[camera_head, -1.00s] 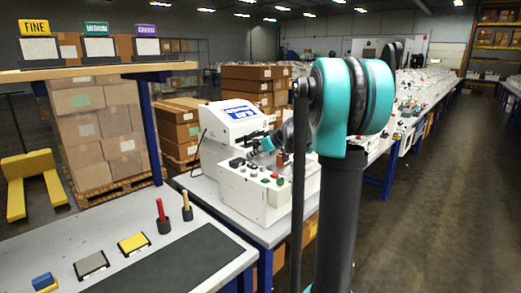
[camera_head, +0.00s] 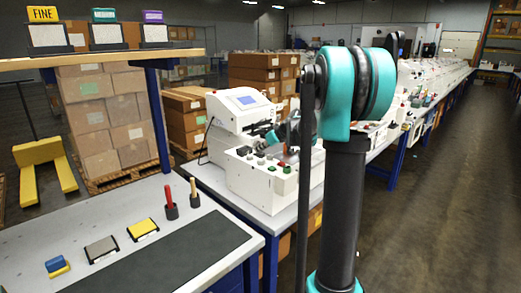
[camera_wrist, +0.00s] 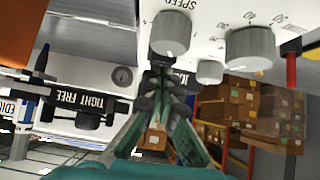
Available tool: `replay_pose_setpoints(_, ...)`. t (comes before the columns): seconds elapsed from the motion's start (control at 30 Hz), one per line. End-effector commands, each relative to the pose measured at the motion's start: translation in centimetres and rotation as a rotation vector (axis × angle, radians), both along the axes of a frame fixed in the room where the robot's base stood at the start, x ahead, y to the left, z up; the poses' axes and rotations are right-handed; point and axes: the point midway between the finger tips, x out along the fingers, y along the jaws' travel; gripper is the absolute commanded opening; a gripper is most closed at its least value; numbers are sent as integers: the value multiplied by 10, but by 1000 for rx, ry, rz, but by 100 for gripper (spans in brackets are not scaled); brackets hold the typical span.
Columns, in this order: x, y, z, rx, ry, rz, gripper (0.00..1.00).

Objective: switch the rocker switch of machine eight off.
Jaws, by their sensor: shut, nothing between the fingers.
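A white machine (camera_head: 240,118) with a small bluish screen (camera_head: 246,100) stands on the bench behind my arm. Its front panel (camera_head: 262,180) carries several dark, green and red controls. No number is readable, and I cannot pick out the rocker switch. In the wrist view, upside down, a white panel (camera_wrist: 205,18) shows a "SPEED" knob (camera_wrist: 171,34), a larger dial (camera_wrist: 250,48) and a small knob (camera_wrist: 210,71). My gripper (camera_wrist: 162,68) is shut and empty, its tips close to this panel; contact cannot be told. In the head view my arm hides most of the gripper.
A black "TIGHT FREE" label (camera_wrist: 85,100) lies left of my gripper in the wrist view. A near bench (camera_head: 110,225) holds a red-handled tool (camera_head: 169,195) and coloured blocks. Boxes stand behind. The right aisle (camera_head: 440,220) is clear.

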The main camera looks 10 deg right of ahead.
Motion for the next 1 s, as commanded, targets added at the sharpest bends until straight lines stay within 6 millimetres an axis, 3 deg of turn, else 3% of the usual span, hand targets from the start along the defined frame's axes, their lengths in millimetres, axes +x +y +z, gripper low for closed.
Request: replay_pose_setpoints(1.0,14,12,11,-1,0,1,0)
